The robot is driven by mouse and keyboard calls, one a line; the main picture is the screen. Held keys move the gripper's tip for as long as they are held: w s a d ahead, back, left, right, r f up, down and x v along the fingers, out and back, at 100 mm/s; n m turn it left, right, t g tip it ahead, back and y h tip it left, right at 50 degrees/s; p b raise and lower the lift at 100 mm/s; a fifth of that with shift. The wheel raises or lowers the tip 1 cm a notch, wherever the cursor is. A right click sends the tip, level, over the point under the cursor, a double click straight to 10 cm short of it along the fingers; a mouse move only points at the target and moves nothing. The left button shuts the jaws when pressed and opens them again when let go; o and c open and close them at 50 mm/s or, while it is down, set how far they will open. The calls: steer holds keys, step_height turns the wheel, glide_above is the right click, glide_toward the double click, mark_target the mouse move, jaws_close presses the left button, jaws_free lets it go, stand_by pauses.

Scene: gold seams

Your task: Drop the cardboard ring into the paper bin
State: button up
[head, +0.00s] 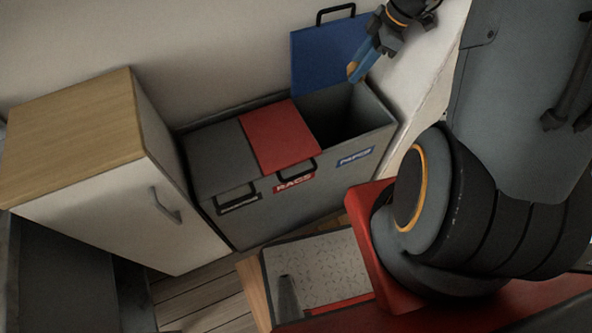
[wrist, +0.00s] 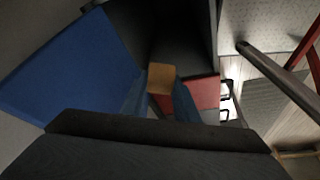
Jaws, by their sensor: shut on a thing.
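My gripper (head: 360,66) is at the upper right of the head view, above the open paper bin (head: 362,138). Its blue fingers are shut on the tan cardboard ring (wrist: 161,79), which shows between them in the wrist view. The paper bin is the right compartment of a grey unit, with a blue label. Its blue lid (head: 318,58) stands open behind it, and its dark inside also shows in the wrist view (wrist: 185,40).
The red rags lid (head: 278,137) and a grey lid (head: 217,158) beside it are shut. A white cabinet with a wooden top (head: 70,125) stands to the left. A speckled panel (head: 315,268) lies in front of the bins. The wall is close behind.

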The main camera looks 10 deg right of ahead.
steer(key=shift+a+f+b, duration=0.1)
steer(key=shift+f+b, duration=1)
steer(key=shift+f, duration=1.65)
steer(key=o, duration=1.1)
steer(key=shift+r, duration=0.1)
steer(key=v, duration=0.7)
steer(key=shift+r, duration=0.3)
steer(key=shift+s, duration=0.1)
